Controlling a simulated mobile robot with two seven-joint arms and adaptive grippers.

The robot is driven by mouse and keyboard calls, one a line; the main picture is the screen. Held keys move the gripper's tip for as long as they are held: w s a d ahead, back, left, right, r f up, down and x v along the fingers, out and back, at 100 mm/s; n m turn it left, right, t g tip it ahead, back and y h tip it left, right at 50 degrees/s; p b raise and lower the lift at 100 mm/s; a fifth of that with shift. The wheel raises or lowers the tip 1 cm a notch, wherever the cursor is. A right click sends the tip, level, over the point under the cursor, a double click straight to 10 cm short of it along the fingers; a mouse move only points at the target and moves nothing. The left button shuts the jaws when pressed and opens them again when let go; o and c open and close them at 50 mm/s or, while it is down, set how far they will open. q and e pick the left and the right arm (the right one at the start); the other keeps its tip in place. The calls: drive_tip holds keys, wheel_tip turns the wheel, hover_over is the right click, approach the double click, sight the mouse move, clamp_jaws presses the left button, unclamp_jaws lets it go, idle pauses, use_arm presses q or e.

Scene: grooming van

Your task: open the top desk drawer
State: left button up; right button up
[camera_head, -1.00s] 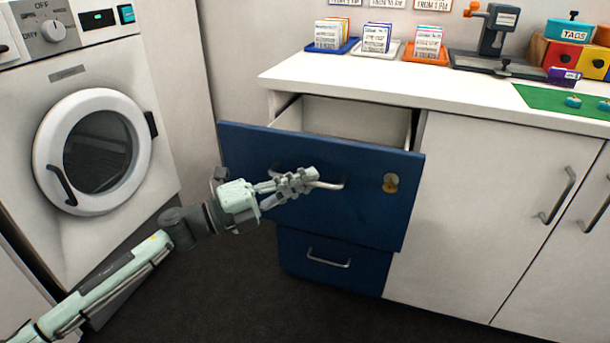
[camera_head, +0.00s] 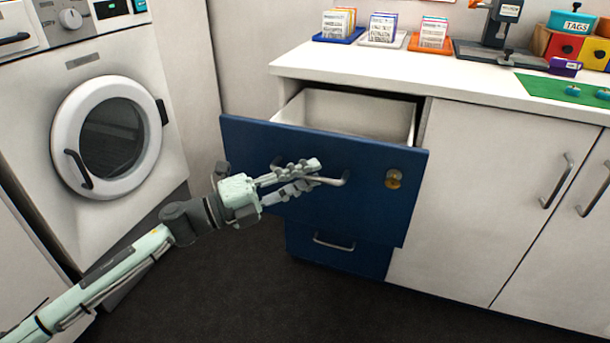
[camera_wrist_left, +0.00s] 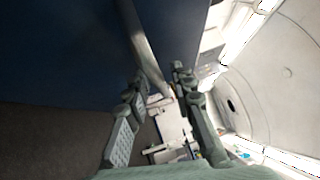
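The top desk drawer has a dark blue front (camera_head: 365,215) with a bar handle (camera_head: 338,180) and a brass lock. It stands pulled out from under the white counter, and its pale interior (camera_head: 345,113) shows, with nothing visible inside. My left gripper (camera_head: 305,176) is at the left part of the handle, with its fingers around the bar. In the left wrist view the handle (camera_wrist_left: 147,50) runs between the two fingers (camera_wrist_left: 160,78), and the gripper looks shut on it. My right gripper is in neither view.
A lower blue drawer (camera_head: 345,262) is shut beneath. White cabinet doors (camera_head: 500,190) are to the right. A washer or dryer with a round door (camera_head: 110,137) stands left. Card holders (camera_head: 385,30) and a green mat (camera_head: 560,87) lie on the counter (camera_head: 400,68). Dark floor lies in front.

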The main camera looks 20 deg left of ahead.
use_arm(q)
drive_tip(key=shift+s, duration=0.1)
drive_tip(key=v, duration=1.2)
idle(0.4)
